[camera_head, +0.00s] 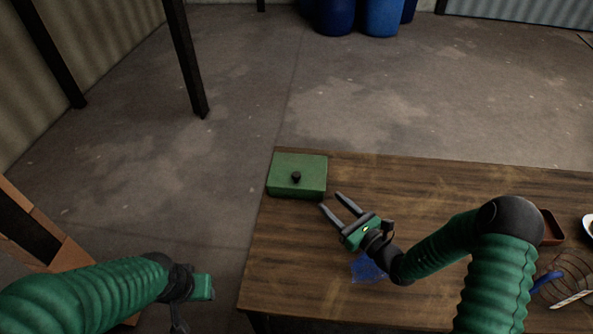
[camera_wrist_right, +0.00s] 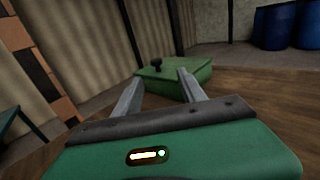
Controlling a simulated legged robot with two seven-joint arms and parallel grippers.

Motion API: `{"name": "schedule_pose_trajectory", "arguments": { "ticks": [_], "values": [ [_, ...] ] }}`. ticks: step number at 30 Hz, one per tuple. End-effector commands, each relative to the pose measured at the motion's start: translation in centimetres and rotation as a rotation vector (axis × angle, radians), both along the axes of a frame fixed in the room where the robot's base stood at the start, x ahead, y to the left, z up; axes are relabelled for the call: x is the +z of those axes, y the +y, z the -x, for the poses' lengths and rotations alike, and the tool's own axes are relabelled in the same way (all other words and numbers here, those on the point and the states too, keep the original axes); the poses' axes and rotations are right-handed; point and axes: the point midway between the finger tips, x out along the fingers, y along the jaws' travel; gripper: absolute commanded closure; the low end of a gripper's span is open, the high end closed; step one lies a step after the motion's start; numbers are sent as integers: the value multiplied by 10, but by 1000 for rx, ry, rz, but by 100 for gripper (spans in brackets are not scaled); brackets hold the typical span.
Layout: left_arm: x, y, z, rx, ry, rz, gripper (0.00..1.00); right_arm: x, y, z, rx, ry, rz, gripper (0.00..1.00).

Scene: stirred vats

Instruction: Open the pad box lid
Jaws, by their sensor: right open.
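The pad box (camera_head: 297,188) is a green box at the far left corner of the wooden table. Its lid (camera_head: 310,165) is shut and has a black knob (camera_head: 296,176) on top. My right gripper (camera_head: 331,200) is open and empty, with its fingers pointing at the box from the right and front, apart from it. In the right wrist view the box (camera_wrist_right: 185,87) lies ahead, beyond the open fingers, with the knob (camera_wrist_right: 156,64) to the left of the right finger. My left gripper (camera_head: 195,308) is low at the left, off the table; its fingers are not clear.
A blue cloth-like patch (camera_head: 367,269) lies on the table (camera_head: 290,290) below my right gripper. A brown tray (camera_head: 551,228), a white dish (camera_head: 589,224) and a wire item (camera_head: 572,272) are at the right. Blue barrels (camera_head: 380,15) stand on the floor behind.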

Motion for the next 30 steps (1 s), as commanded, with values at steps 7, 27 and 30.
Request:
{"name": "schedule_pose_trajectory", "arguments": {
  "ticks": [7, 27, 30],
  "values": [
    [-4, 0, 0, 1, 0, 0, 60, 0, 42, -53, 9, -1, 4, 52],
    [-9, 0, 0, 1, 0, 0, 60, 1, 89, -126, 7, 2, 3, 52],
    [-9, 0, 0, 1, 0, 0, 60, 1, 89, -126, 7, 2, 3, 57]
  ]
}}
